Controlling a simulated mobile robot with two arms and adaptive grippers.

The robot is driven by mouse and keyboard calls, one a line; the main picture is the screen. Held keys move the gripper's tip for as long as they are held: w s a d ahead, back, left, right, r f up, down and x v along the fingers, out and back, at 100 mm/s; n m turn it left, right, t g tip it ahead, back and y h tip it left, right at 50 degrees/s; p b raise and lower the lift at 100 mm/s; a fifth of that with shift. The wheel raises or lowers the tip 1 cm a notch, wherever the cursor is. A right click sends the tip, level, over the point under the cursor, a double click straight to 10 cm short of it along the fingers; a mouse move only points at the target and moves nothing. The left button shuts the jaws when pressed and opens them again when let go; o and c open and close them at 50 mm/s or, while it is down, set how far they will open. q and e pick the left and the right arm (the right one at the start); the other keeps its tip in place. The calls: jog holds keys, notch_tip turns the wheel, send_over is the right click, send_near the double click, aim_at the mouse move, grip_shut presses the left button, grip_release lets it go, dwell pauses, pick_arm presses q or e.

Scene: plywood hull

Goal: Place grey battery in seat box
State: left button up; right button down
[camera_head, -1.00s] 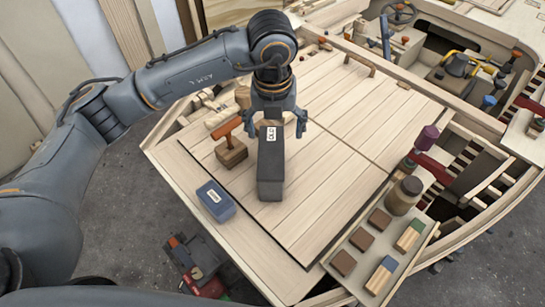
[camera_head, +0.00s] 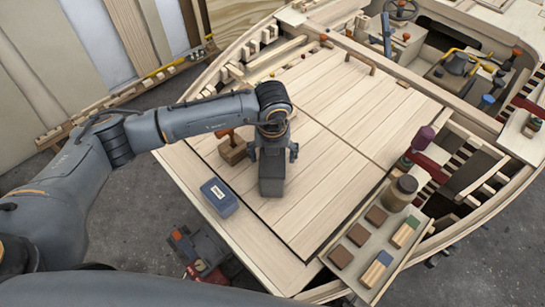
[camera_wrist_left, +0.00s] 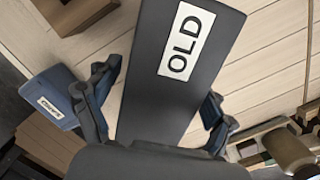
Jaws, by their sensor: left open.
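The grey battery (camera_head: 271,187) is a dark grey upright block on the plywood deck. Its white OLD label shows in the left wrist view (camera_wrist_left: 186,40). My left gripper (camera_head: 273,152) is open over the battery's top and hides most of it in the head view. In the left wrist view, the fingers stand one on each side of the battery, with a gap at the left one. My right gripper is not in view. I cannot tell which part is the seat box.
A blue labelled box (camera_head: 219,197) sits left of the battery. A wooden block with an orange-red handle (camera_head: 232,148) stands close behind it. A tray (camera_head: 345,276) with coloured blocks and a brown jar (camera_head: 400,192) is at right. The deck between is clear.

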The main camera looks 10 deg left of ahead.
pick_arm(q)
jog(key=shift+f, duration=0.35)
jog(key=c, duration=1.6)
jog(key=shift+w+r, duration=0.1)
grip_shut()
